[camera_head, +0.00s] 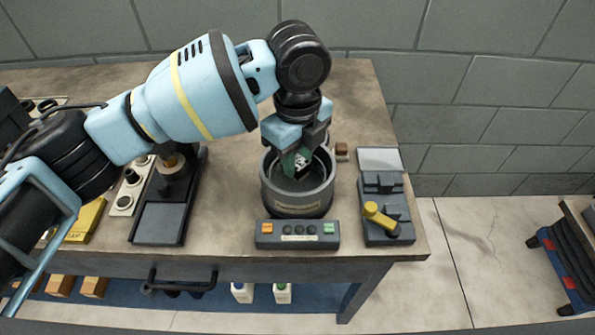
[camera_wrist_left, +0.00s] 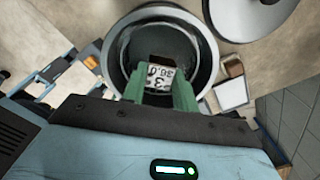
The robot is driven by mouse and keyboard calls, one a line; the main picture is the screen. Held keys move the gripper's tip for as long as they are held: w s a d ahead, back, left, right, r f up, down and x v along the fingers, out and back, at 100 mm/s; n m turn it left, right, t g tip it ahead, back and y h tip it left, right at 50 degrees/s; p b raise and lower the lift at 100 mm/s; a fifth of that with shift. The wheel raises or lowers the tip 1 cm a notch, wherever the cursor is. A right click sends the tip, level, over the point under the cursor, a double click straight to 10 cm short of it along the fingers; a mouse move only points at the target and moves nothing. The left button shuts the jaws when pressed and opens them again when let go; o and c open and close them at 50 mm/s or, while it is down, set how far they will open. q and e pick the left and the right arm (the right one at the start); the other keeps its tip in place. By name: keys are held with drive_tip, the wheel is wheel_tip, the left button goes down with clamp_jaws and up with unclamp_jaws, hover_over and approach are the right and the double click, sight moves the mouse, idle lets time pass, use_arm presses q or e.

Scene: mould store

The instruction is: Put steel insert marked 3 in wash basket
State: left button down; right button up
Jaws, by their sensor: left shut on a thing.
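My left gripper (camera_head: 297,158) points down over the round grey tub (camera_head: 297,211) on the bench. Its green fingertips, also in the left wrist view (camera_wrist_left: 158,92), are shut on a small steel insert (camera_wrist_left: 161,75). The insert has a white label reading 3 and 36.0. In the head view the insert (camera_head: 302,160) shows as a small black-and-white patch at the tub's mouth. The tub (camera_wrist_left: 207,50) is open, with a dark inside. I cannot make out a separate wash basket within it, nor whether the insert touches anything. My right gripper is not in view.
A control box (camera_head: 298,235) with coloured buttons stands in front of the tub. A dark fixture with a yellow handle (camera_head: 380,216) is to the right. A small brown block (camera_head: 342,149) lies behind. A round lid (camera_wrist_left: 248,10) shows beside the tub. A dark stand (camera_head: 162,222) is left.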

sight(298, 174)
use_arm(q)
drive_tip(key=shift+f, duration=2.35)
drive_tip(key=c, duration=1.1)
unclamp_jaws()
drive_tip(key=shift+f, duration=0.15)
wheel_tip(298, 174, up, 12)
drive_tip(key=shift+r, duration=0.15)
